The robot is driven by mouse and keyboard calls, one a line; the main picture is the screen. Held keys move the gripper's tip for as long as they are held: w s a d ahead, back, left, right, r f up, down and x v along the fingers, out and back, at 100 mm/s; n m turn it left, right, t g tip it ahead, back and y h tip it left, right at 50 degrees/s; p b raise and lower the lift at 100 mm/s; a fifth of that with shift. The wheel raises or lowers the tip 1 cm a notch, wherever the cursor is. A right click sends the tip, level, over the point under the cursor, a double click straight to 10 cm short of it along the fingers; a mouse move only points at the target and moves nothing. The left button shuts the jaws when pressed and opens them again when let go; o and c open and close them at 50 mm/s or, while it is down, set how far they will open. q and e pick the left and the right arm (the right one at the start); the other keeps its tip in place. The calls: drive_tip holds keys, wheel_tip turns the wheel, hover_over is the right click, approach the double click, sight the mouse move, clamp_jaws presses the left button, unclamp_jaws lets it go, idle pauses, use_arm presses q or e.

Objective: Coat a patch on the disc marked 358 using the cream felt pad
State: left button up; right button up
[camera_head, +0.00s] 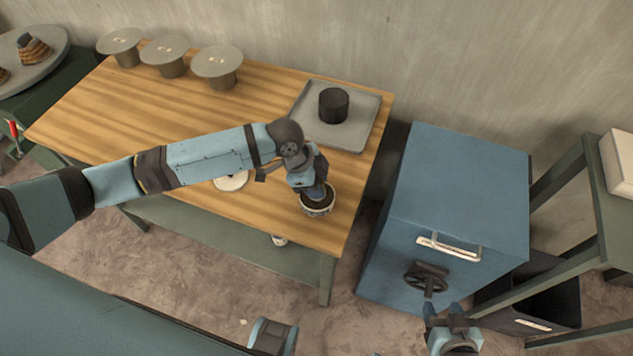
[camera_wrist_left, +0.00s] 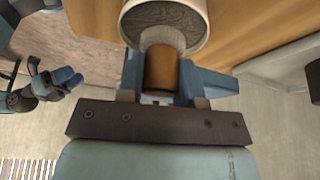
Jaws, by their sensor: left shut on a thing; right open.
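My left gripper (camera_head: 316,193) is over a white pot (camera_head: 317,211) at the table's front right edge. In the left wrist view it is shut on a brown cylindrical handle (camera_wrist_left: 161,70). A pale, fuzzy pad (camera_wrist_left: 163,38), the cream felt pad, is at the handle's far end. It is at the mouth of the white pot (camera_wrist_left: 205,40), against dark contents; I cannot tell whether it touches them. Three grey discs on stands, left (camera_head: 120,38), middle (camera_head: 166,47) and right (camera_head: 217,61), stand at the back left; their marks are unreadable. My right gripper (camera_head: 452,318) is open, low at front right.
A grey tray (camera_head: 357,132) with a black cylinder (camera_head: 333,105) is at the table's back right. A pale round thing (camera_head: 231,182) lies partly behind my left arm. A blue cabinet (camera_head: 455,190) stands right of the table. The wooden top (camera_head: 110,110) is clear at left.

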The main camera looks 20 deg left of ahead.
idle(0.5)
use_arm(q)
drive_tip(key=shift+f, duration=0.5)
idle(0.3)
drive_tip(key=shift+f, duration=0.1)
idle(2.0)
drive_tip(key=shift+p, duration=0.3)
wheel_tip(320, 180, up, 6)
drive_tip(key=p, duration=0.5)
drive_tip(key=shift+f+p, duration=0.15)
drive_tip(key=shift+p, duration=0.25)
drive_tip(key=shift+r+p, duration=0.8)
